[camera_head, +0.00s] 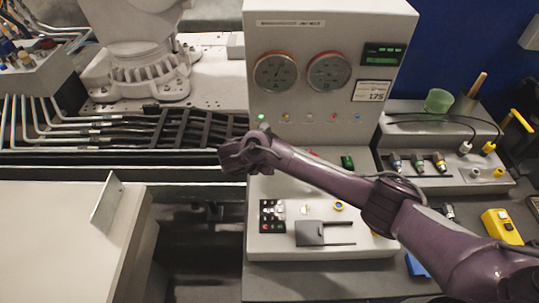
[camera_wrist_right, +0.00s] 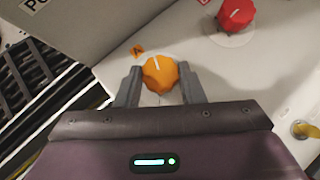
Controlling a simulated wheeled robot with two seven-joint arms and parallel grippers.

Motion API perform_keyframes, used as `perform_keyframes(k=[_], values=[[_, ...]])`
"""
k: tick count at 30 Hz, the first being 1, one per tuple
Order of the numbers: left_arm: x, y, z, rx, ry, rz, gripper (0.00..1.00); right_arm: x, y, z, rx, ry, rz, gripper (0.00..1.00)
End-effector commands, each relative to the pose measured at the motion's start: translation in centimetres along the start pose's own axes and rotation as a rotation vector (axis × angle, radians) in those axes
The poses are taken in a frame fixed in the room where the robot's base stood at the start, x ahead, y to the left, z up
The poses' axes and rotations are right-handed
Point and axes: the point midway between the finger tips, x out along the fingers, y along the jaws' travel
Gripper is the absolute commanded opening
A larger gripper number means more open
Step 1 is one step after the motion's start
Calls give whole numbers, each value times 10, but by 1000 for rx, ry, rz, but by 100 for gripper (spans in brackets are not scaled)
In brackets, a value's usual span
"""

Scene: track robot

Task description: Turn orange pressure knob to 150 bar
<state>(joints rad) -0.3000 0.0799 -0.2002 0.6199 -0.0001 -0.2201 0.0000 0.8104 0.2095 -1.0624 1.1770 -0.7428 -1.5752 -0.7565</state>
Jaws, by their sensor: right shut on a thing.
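The orange pressure knob (camera_wrist_right: 160,75) is in the right wrist view, with a white mark near its top edge. My right gripper (camera_wrist_right: 161,87) has one grey finger on each side of it and is shut on it. In the head view my right gripper (camera_head: 243,153) is at the left edge of the control console and hides the orange knob. Two round gauges, a left one (camera_head: 275,72) and a right one (camera_head: 328,73), sit on the upright panel; their readings are too small to tell. My left gripper is not in view.
A red knob (camera_wrist_right: 235,15) is up and right of the orange one. A green-lit display (camera_head: 383,54) and a label reading 175 (camera_head: 371,91) are at the panel's right. Switches (camera_head: 271,215) and a dark flat holder (camera_head: 310,233) lie below my forearm.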

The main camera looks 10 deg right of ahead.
Motion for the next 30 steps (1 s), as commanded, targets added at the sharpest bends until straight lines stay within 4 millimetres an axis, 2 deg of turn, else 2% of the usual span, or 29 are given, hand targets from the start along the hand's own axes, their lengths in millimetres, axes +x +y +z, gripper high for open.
perform_keyframes(k=[18, 19, 23, 30], values=[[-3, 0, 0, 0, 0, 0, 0, 0, 1, 3, 32, -4, -27, 13], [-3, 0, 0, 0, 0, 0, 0, 0, 1, 3, 32, -4, -27, 39], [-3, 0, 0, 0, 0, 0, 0, 0, 1, 2, 31, -3, -27, 56], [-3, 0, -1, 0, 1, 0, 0, 0, 1, 1, 29, -1, -27, 57]])
